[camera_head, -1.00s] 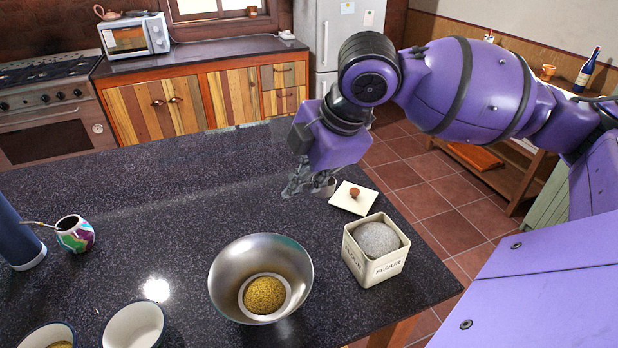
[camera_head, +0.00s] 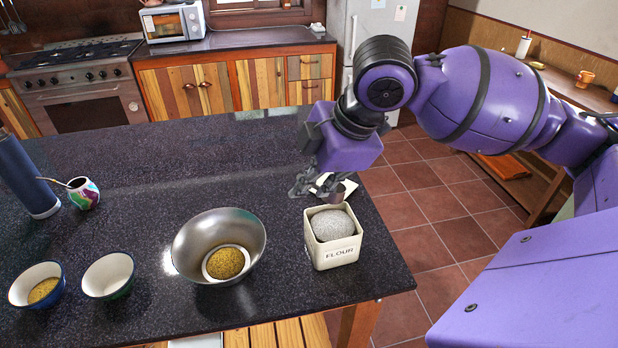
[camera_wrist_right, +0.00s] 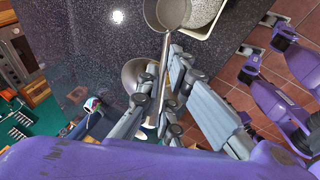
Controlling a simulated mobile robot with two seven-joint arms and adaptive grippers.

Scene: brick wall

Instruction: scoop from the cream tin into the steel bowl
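The cream tin (camera_head: 331,257), marked FLOUR, stands open near the counter's right edge, with a pale grey grainy heap inside. The steel bowl (camera_head: 192,240) is left of it, with yellow grains and a pale ring at its bottom. My right gripper (camera_head: 308,184) is shut on the handle of a metal scoop (camera_head: 335,192), behind the tin. In the right wrist view the scoop's handle (camera_wrist_right: 164,60) runs between the fingers to its round cup (camera_wrist_right: 170,14), beside the tin (camera_wrist_right: 205,28). The cup looks empty there. My left gripper is out of view.
Two small bowls, one with yellow contents (camera_head: 43,290) and one seemingly empty (camera_head: 108,276), stand at the left. A colourful cup (camera_head: 84,194) and blue flask (camera_head: 28,180) are farther left.

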